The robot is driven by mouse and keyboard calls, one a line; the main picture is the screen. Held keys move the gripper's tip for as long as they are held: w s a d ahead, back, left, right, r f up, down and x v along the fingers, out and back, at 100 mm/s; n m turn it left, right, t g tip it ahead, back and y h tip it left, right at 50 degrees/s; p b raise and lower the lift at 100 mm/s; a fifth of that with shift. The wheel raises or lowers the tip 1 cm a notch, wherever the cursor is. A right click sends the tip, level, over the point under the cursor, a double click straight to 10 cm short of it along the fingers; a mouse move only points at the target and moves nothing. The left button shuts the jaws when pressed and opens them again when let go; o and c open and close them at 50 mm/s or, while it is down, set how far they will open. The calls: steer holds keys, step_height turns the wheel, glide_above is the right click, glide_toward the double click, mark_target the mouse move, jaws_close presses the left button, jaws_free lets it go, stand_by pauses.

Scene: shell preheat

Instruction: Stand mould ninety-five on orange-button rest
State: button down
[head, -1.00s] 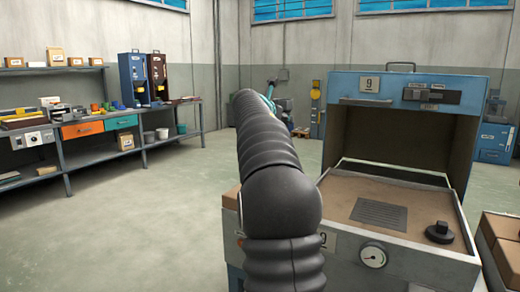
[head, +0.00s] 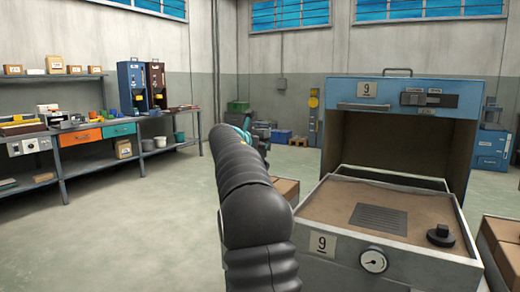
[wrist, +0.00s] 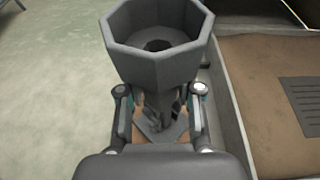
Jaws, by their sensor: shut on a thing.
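In the wrist view, my gripper (wrist: 160,118) is shut on a dark grey mould (wrist: 158,60). The mould has a wide eight-sided cup, a dark round hole inside, and a narrower stem between the fingers. Its mouth faces the wrist camera. No number shows on it. In the head view, my black ribbed arm hides most of the gripper and the mould. I see no rest with an orange button in either view.
A blue oven (head: 462,120) marked 9 stands open at right, with a brown bed (head: 330,200), a dark slotted plate (head: 379,218) and a black knob (head: 440,235). Cardboard boxes (head: 286,188) stand behind my arm. A long bench (head: 100,157) stands left. Open floor lies between.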

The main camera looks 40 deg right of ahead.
steer(key=c, duration=0.8)
jaws_free()
steer(key=shift+o, duration=0.2)
steer(key=shift+r, duration=0.1)
steer(key=shift+s+a+r, duration=0.1)
steer(key=shift+a, duration=0.1)
steer(key=v, duration=1.1)
steer(key=shift+a+b, duration=0.3)
steer(key=shift+b, duration=0.05)
steer(key=shift+s, duration=0.1)
